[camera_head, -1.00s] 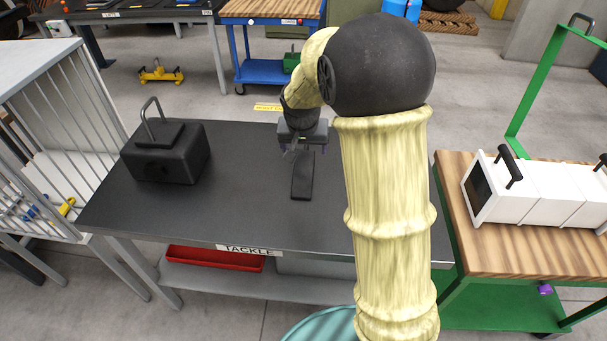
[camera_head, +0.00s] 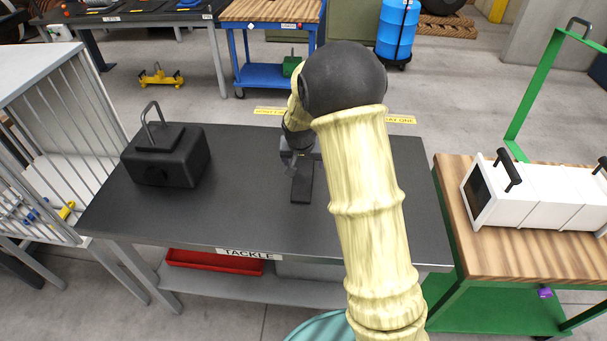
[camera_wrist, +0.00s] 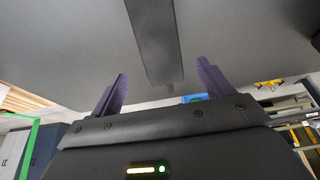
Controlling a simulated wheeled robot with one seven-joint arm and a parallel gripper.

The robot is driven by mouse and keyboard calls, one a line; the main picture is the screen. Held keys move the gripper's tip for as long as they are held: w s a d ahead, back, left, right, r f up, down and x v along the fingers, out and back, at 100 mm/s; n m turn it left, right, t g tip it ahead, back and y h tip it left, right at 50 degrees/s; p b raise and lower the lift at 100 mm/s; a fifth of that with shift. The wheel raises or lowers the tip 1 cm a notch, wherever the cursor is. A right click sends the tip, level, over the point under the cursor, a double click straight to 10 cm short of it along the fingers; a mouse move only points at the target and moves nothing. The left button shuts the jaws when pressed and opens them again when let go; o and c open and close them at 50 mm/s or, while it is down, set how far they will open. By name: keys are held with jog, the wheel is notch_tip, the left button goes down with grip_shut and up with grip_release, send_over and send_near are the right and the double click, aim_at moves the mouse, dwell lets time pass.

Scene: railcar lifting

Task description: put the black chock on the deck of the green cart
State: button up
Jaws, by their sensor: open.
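The black chock (camera_head: 302,185) is a long, flat dark bar lying on the black table top. In the wrist view the chock (camera_wrist: 152,40) shows beyond and between my spread fingers. My gripper (camera_head: 294,168) is open, close above the far end of the chock; I cannot tell whether it touches it. In the wrist view my gripper (camera_wrist: 160,85) shows two purple-grey fingers with nothing between the tips. The green cart stands at the right, its wooden deck (camera_head: 500,245) partly covered by a white box.
The table labelled TACKLE (camera_head: 230,215) also carries a black block with a handle (camera_head: 165,160). The white box (camera_head: 535,195) with black handles fills the far part of the cart's deck; its front strip is bare. A green upright frame (camera_head: 535,90) rises behind the cart.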

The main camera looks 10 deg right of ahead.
aim_at(303, 167)
jog(key=shift+x, duration=1.85)
jog(key=shift+w+f, duration=0.1)
jog(key=shift+f, duration=0.05)
jog(key=x, duration=0.3)
jog(key=p+x, duration=0.1)
jog(key=x, duration=0.1)
jog(key=shift+w, duration=0.25)
jog(key=shift+c, duration=0.2)
jog(key=c, duration=1.6)
jog(key=shift+o, duration=0.2)
notch_tip(303, 167, up, 10)
jog(key=shift+r, duration=0.2)
